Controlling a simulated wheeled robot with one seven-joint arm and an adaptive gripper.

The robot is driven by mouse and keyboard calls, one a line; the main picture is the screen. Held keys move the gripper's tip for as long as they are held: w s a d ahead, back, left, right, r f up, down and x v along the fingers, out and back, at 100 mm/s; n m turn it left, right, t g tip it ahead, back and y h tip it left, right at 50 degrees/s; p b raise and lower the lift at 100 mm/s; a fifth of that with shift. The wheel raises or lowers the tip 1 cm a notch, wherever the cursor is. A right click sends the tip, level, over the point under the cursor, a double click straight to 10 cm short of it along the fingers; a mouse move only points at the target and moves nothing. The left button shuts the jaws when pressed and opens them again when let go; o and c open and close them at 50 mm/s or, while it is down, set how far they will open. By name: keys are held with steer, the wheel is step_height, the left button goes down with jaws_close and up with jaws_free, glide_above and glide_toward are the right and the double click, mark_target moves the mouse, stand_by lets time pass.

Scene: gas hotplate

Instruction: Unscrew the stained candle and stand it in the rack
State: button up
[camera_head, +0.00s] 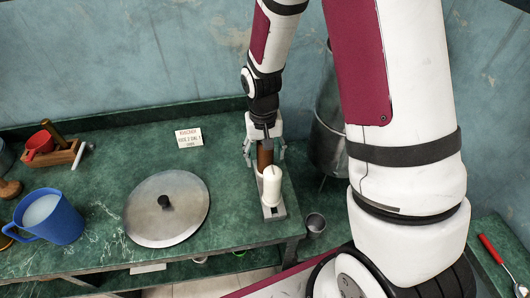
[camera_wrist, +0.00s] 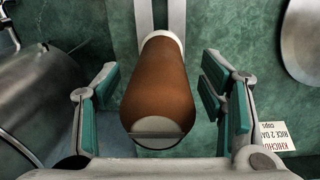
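The stained candle is a brown cylinder (camera_wrist: 160,80) with a pale end facing the wrist camera and a white collar at its far end. It stands upright on a narrow grey base (camera_head: 274,212) behind a clean white candle (camera_head: 271,186). In the head view the stained candle (camera_head: 265,157) is partly hidden by the white one and my gripper (camera_head: 264,150). In the wrist view gaps show between the candle and the teal finger pads. A wooden block (camera_head: 62,154), possibly the rack, lies at the far left.
A round metal lid (camera_head: 167,208) lies on the green counter (camera_head: 110,180). A large metal vessel (camera_head: 327,135) is close right of my gripper.

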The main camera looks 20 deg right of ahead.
steer(key=r, duration=1.2)
steer(key=shift+a+r, duration=0.1)
steer(key=shift+a, duration=0.1)
steer(key=s+r+n+t, duration=0.2)
steer(key=s+r+t, duration=0.3)
steer(key=s+r, duration=1.2)
steer(key=shift+s+d+r+n+t, duration=0.2)
steer(key=shift+s+d+n+t, duration=0.15)
steer(key=shift+s, duration=0.35)
